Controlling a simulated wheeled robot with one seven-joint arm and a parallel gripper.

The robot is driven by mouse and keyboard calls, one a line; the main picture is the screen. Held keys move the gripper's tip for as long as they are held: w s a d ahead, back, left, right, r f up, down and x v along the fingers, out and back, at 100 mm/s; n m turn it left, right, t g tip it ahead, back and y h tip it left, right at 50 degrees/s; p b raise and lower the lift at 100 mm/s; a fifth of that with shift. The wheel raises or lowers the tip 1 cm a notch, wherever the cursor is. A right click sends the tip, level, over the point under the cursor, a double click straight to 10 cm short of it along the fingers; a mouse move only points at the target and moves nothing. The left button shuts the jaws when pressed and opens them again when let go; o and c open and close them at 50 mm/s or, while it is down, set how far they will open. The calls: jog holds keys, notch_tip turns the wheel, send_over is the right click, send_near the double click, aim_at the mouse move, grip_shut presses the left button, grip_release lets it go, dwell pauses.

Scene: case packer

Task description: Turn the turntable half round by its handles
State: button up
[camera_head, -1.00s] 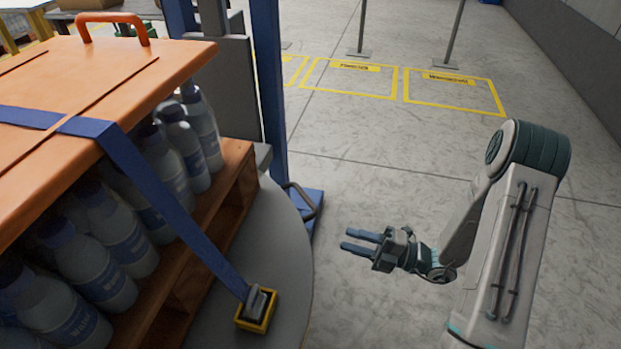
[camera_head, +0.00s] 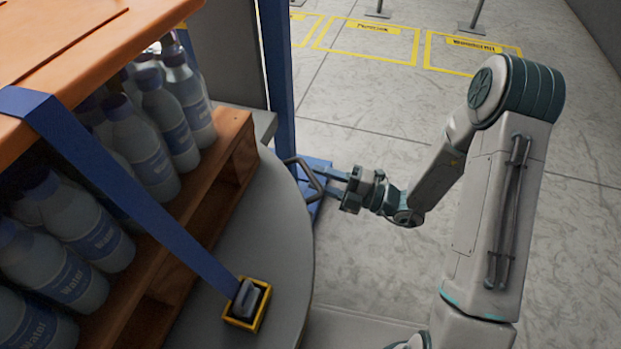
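The grey turntable (camera_head: 278,232) fills the lower left, with its round edge toward my arm. A dark looped handle (camera_head: 310,178) sticks out from its rim at the far right side. My gripper (camera_head: 334,184) is at the outer side of this handle, with its two blue-grey fingers apart and pointing left toward the handle bar. The fingertips are at or very close to the bar; I cannot tell whether they touch it. No other handle is visible.
A wooden pallet (camera_head: 222,160) of water bottles (camera_head: 128,150) stands on the turntable under an orange top board (camera_head: 90,35). A blue strap (camera_head: 150,212) runs down to a yellow-framed buckle (camera_head: 246,304). A blue post (camera_head: 279,75) stands behind. Floor (camera_head: 385,270) on the right is clear.

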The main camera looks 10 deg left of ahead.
aim_at(310, 173)
jog(key=shift+w+a+r+b, duration=0.1)
jog(key=shift+a+b, duration=0.05)
jog(key=shift+a, duration=0.6)
jog(key=shift+a+r+b, duration=0.1)
jog(key=shift+a+b, duration=0.05)
jog(key=shift+a, duration=0.6)
jog(key=shift+c, duration=0.4)
grip_shut()
